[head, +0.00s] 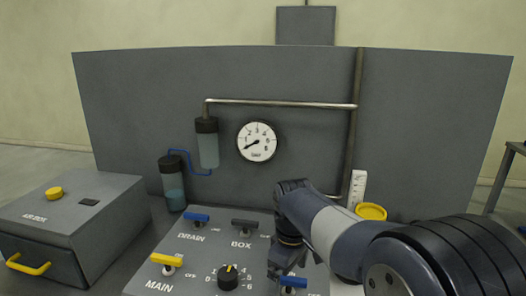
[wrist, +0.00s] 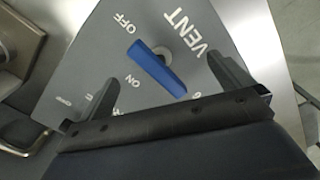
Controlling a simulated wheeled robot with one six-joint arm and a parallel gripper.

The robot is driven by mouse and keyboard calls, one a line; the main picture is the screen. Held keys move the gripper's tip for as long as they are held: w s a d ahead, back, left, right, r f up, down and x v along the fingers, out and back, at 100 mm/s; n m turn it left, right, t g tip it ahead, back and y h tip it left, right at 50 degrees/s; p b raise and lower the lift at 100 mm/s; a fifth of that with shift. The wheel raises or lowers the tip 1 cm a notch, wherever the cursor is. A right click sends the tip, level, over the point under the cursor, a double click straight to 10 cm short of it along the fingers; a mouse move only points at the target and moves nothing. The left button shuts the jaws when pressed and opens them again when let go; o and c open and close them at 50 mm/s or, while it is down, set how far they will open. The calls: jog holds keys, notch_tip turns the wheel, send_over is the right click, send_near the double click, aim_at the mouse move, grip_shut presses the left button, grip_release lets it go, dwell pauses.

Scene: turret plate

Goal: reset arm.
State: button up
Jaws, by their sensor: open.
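My gripper (wrist: 166,86) is open in the wrist view, with its two dark fingers spread wide. Between and just beyond them is the blue VENT handle (wrist: 157,68), slanted on the grey panel, with ON and OFF marks beside it. Nothing is seen held. I cannot tell whether a finger touches the panel. In the head view my arm reaches in from the lower right, and my gripper (head: 285,262) hangs low over the right part of the control panel (head: 205,265). The blue VENT handle (head: 293,282) shows beside it; its label is hidden there.
The panel also carries a yellow MAIN handle (head: 167,259), blue DRAIN handle (head: 196,217), dark BOX handle (head: 244,223) and black knob (head: 228,278). A gauge (head: 257,141) and pipe (head: 280,103) are behind. The AIR BOX (head: 75,215) stands left; a yellow ring (head: 371,211) lies right.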

jog(key=n+b, duration=0.3)
jog(key=n, duration=0.2)
jog(key=shift+f, duration=0.1)
jog(key=shift+r+p, duration=0.3)
jog(key=shift+r, duration=1.05)
